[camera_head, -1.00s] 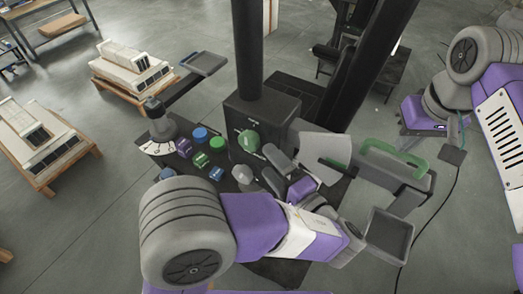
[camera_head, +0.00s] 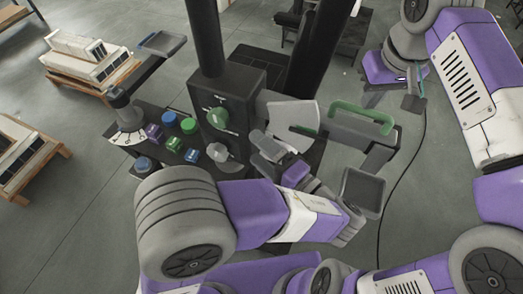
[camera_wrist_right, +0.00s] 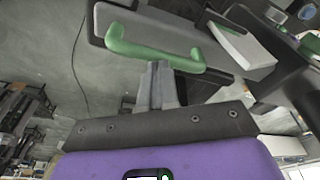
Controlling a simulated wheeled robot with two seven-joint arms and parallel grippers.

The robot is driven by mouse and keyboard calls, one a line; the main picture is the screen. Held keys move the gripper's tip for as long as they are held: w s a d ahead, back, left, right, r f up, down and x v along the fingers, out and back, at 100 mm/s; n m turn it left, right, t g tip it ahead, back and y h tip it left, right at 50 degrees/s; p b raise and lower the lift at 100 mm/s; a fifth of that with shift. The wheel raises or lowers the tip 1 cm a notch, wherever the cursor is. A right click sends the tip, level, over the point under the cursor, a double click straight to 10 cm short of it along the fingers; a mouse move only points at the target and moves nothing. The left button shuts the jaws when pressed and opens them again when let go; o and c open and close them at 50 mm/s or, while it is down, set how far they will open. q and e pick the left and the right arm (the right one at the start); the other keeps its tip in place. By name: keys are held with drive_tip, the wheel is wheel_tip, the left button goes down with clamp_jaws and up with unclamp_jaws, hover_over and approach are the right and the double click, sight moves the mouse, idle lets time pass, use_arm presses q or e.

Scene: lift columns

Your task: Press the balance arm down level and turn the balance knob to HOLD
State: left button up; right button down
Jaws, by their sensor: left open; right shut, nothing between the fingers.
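The balance arm (camera_head: 345,126) is a grey beam with a green handle (camera_head: 362,117), at the right of a black column box. The handle (camera_wrist_right: 150,50) also shows large in the right wrist view. My right gripper (camera_head: 413,102) is shut and empty, to the right of the handle; its fingers (camera_wrist_right: 156,84) show just below the handle in the wrist view, and I cannot tell whether they touch it. A round green knob (camera_head: 214,118) and a grey knob (camera_head: 218,152) sit on the box; their lettering is unreadable. My left gripper (camera_head: 264,146) is open, right of the knobs.
A black panel holds blue, green and purple pieces (camera_head: 172,144). A grey pan (camera_head: 163,43) stands on an arm at upper left, and a grey tray (camera_head: 362,191) hangs at right. Pallets with white blocks (camera_head: 88,57) stand left. A cable (camera_head: 391,195) lies on the floor.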

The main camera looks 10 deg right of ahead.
wheel_tip(320, 180, up, 7)
drive_tip(key=p, duration=0.7)
drive_tip(key=shift+r, duration=0.2)
idle(0.4)
wheel_tip(320, 180, up, 7)
drive_tip(key=s+p, duration=0.1)
drive_tip(key=p, duration=0.1)
drive_tip(key=shift+s+r, duration=0.15)
drive_tip(key=shift+s, duration=0.15)
